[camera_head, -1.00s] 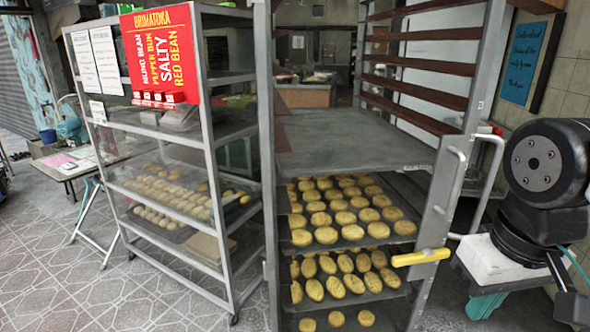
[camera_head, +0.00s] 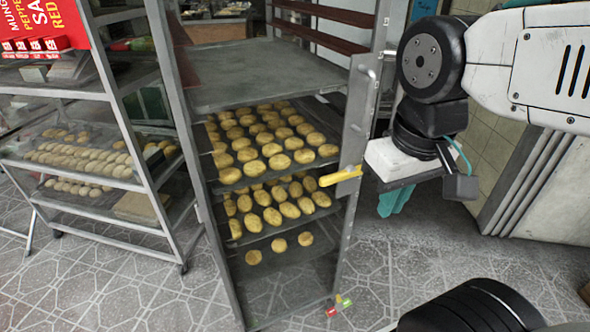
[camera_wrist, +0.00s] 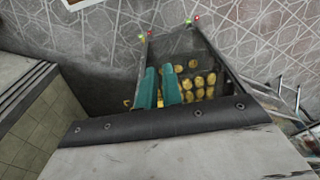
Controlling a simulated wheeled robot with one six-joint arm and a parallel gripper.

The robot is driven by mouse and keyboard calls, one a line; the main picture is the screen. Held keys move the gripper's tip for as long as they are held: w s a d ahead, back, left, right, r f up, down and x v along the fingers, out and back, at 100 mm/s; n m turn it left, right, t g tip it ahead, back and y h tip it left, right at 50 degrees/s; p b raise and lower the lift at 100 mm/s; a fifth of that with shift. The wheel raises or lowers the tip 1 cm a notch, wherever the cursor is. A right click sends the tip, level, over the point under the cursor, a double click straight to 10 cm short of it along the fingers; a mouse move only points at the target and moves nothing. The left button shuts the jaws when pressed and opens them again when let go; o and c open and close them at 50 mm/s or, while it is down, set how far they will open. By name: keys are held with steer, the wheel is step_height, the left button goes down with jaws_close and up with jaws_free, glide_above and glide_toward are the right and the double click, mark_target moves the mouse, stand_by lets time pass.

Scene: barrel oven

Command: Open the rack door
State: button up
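The metal rack (camera_head: 327,278) stands left of my arm, with trays of yellow buns inside. A yellow handle (camera_head: 341,176) sticks out from its right front post. The door looks closed along the front, but I cannot clearly tell door panel from frame. My gripper (camera_head: 393,202) has teal fingers and points down, right of the handle and a little lower in the picture, apart from it.
A second rack (camera_head: 131,95) with buns and a red sign (camera_head: 38,25) stands to the left. A tiled wall (camera_head: 490,155) stands behind my arm.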

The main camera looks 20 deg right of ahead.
steer(key=o, duration=0.5)
steer(key=shift+d+f, duration=0.1)
steer(key=shift+d, duration=0.1)
step_height(320, 180, up, 13)
steer(key=m+t, duration=0.2)
steer(key=t, duration=0.1)
glide_above(374, 83)
steer(key=s, duration=0.2)
steer(key=shift+a+f+h, duration=0.1)
steer(key=shift+f+h, duration=0.1)
steer(key=shift+h, duration=0.1)
steer(key=shift+f, duration=0.1)
steer(key=x, duration=0.7)
steer(key=shift+w+f, duration=0.15)
steer(key=shift+f, duration=0.05)
jaws_close()
